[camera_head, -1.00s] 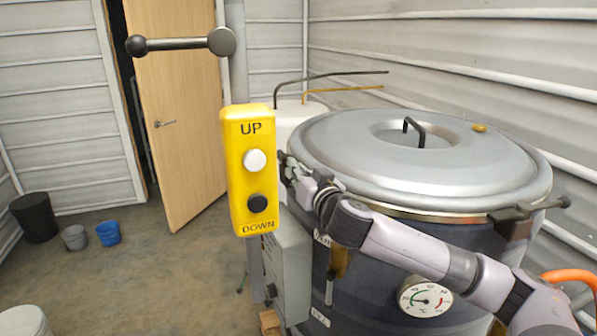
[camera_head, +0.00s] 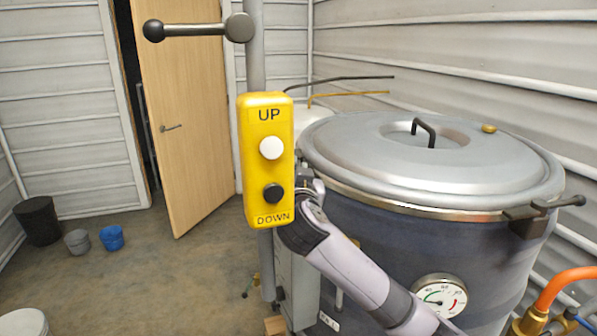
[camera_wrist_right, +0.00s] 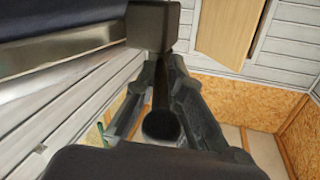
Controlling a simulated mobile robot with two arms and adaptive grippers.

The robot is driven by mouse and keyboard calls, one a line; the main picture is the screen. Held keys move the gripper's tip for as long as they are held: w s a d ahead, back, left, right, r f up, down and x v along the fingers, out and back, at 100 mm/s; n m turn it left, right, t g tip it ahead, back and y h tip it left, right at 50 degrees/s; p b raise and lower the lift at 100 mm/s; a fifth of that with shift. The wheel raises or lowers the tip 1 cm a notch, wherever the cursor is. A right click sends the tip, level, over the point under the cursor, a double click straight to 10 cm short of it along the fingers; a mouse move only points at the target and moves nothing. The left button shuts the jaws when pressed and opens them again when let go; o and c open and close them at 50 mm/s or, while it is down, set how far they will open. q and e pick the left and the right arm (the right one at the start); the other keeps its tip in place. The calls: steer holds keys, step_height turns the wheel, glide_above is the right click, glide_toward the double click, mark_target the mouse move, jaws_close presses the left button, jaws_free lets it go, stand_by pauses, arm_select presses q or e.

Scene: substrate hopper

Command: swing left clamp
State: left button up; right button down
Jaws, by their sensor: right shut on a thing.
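The left clamp shows in the right wrist view as a black block (camera_wrist_right: 160,24) beside the kettle, with a dark handle ending in a round knob (camera_wrist_right: 161,126). My right gripper (camera_wrist_right: 165,78) has its fingers on both sides of this handle and is shut on it. In the head view the left clamp and my right fingertips are hidden behind the yellow control box; only my right wrist (camera_head: 305,225) shows below and beside it. The big kettle (camera_head: 400,245) has its grey lid (camera_head: 370,165) down. My left gripper is not in view.
The yellow UP/DOWN box (camera_head: 266,160) hangs on a grey pole in front of the kettle's left side. A second clamp (camera_head: 530,214) sits at the kettle's right rim. A dial gauge (camera_head: 440,297) and an orange pipe (camera_head: 565,285) are low on the right. Floor at left is open, with buckets.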

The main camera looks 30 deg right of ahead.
steer(key=c, duration=1.7)
jaws_free()
steer(key=shift+d, duration=0.1)
steer(key=shift+o, duration=0.2)
steer(key=shift+a, duration=0.2)
steer(key=v, duration=1.2)
